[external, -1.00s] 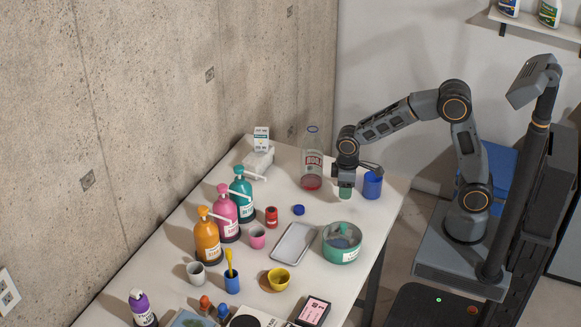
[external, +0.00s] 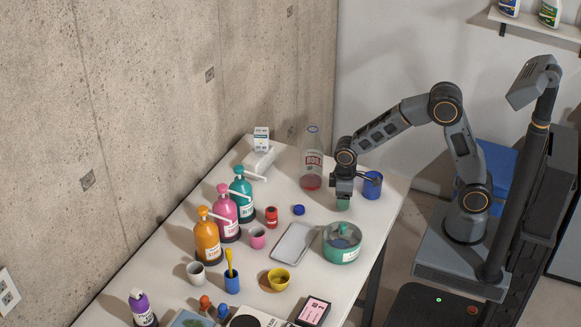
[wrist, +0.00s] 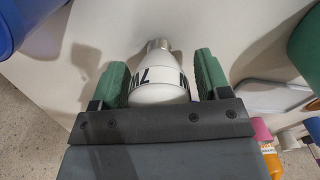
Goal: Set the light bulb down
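The light bulb (wrist: 160,86) is white with dark lettering and a metal screw cap. In the wrist view it sits between the green finger pads of my gripper (wrist: 164,82), which close around its wide part. The cap points away from my palm, toward the white table (external: 367,217). In the external view my gripper (external: 343,203) is low over the far part of the table, between the clear bottle and the blue cup. The bulb is not distinguishable there. Whether its cap touches the table is unclear.
The clear bottle (external: 311,165) stands left of my gripper and the blue cup (external: 373,187) close on its right. The teal bowl (external: 341,254), grey tray (external: 293,244) and blue lid (external: 299,210) lie nearer. Some bare table shows between these and my gripper.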

